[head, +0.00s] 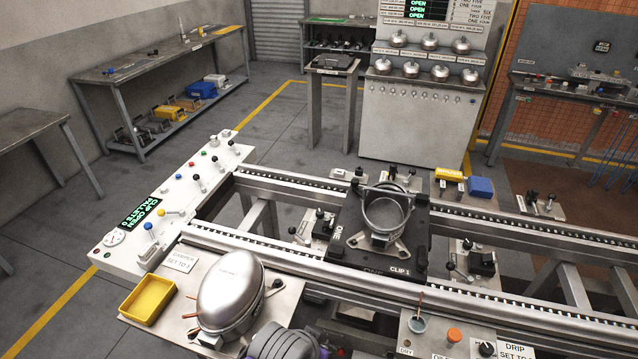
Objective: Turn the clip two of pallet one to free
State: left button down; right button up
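Pallet one is a black plate (352,257) marked ONE on the conveyor rails right of centre. A steel open-topped compressor housing (385,212) sits on it, on a bracket with feet. The label CLIP 1 (400,270) is on the front edge near the right corner. A small black clip-like part (422,258) stands at that corner, and others (393,172) stand at the back edge. No label for clip two is readable, so I cannot tell which part it is or how it is turned.
A white control panel (185,190) with knobs and levers lies left of the pallet. A domed steel compressor (230,290) and a yellow tray (148,299) stand at front left. A blue box (480,187) sits behind right.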

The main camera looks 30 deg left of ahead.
aim_at(354, 182)
jog(key=u, duration=0.8)
